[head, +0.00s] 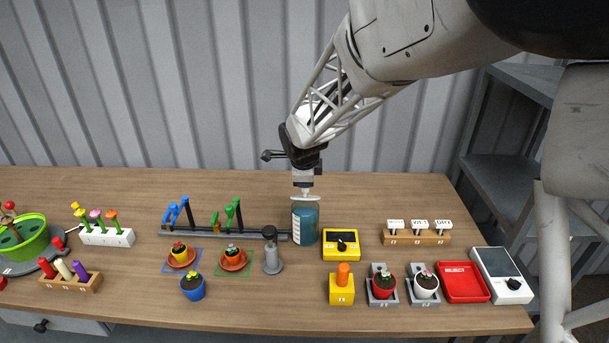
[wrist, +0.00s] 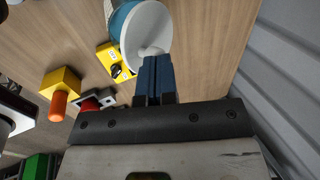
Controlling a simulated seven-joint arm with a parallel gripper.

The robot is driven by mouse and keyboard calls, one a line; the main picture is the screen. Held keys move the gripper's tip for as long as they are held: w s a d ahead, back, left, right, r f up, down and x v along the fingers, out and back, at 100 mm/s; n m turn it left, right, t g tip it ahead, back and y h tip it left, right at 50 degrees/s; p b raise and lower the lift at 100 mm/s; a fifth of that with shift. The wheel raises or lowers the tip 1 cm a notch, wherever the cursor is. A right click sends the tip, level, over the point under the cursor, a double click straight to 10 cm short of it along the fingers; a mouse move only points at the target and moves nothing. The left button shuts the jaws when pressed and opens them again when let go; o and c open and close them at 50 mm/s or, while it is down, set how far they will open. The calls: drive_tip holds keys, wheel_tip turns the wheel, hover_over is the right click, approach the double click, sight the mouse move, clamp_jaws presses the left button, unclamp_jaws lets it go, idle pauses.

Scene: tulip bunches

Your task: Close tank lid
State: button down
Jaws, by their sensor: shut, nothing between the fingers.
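The tank is a teal cylinder (head: 306,224) with a pale scale strip on its side, standing upright near the middle of the table; its teal wall also shows in the wrist view (wrist: 119,22). A white round lid (head: 304,198) is at the tank's top; in the wrist view it is a wide white disc (wrist: 146,22). I cannot tell whether the lid is fully seated. My gripper (head: 303,190) is directly above the lid, pointing down. Its blue fingers (wrist: 155,60) are together and empty, their tips at or very near the lid; contact is unclear.
A yellow meter box (head: 341,245) stands just right of the tank, and a grey sprayer-like bottle (head: 272,254) stands to its left front. A grey rail with blue and green levers (head: 205,234) runs left. Potted flowers and a red tray (head: 464,283) stand in front right.

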drive_tip(key=shift+s+f, duration=0.85)
drive_tip(key=shift+s, duration=0.3)
drive_tip(key=shift+s+f, duration=0.95)
drive_tip(key=shift+f, duration=0.3)
drive_tip(key=shift+w+f, duration=0.15)
drive_tip(key=shift+w, duration=0.1)
